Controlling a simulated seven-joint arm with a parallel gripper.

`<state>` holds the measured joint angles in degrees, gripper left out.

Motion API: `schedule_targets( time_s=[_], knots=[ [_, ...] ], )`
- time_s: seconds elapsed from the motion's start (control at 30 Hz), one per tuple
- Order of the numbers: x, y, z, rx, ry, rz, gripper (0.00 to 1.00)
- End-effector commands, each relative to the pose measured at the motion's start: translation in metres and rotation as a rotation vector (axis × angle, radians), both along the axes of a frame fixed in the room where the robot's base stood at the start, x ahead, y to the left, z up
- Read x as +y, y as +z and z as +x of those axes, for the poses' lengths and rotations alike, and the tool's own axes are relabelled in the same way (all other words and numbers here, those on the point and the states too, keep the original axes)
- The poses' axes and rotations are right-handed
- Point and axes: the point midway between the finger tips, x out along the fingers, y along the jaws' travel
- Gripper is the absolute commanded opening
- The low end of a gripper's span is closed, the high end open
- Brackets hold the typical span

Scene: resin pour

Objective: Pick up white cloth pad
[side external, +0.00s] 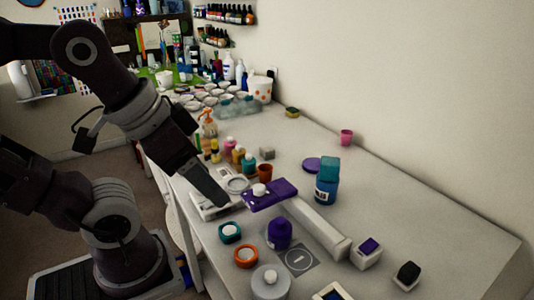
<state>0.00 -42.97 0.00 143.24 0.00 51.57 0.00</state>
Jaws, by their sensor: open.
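I cannot single out the white cloth pad with certainty. A small rounded white piece (260,190) lies on a purple block (281,193) near the middle of the table. My gripper (222,204) points down at the table's near left edge, just left of the purple block and over a flat white item (205,207). It is open, with nothing seen between its fingers. Seen edge-on, its fingers overlap, and the arm hides part of what lies behind it.
A long white box (318,229) lies right of the gripper. Several small bottles and cups crowd the back.

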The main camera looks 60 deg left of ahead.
Motion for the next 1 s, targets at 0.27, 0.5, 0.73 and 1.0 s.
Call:
schedule_targets(
  time_s=[0.27, 0.5, 0.73, 1.0],
  knots=[
    [0.023, 0.027, 0.079, 0.095, 0.273, -0.211, 0.62],
    [0.154, -0.016, 0.242, 0.194, 0.952, -0.372, 0.62],
    [0.292, -0.119, 0.319, 0.131, 1.4, -0.195, 0.62],
    [0.338, -0.173, 0.338, 0.078, 1.5, -0.073, 0.62]
  ],
)
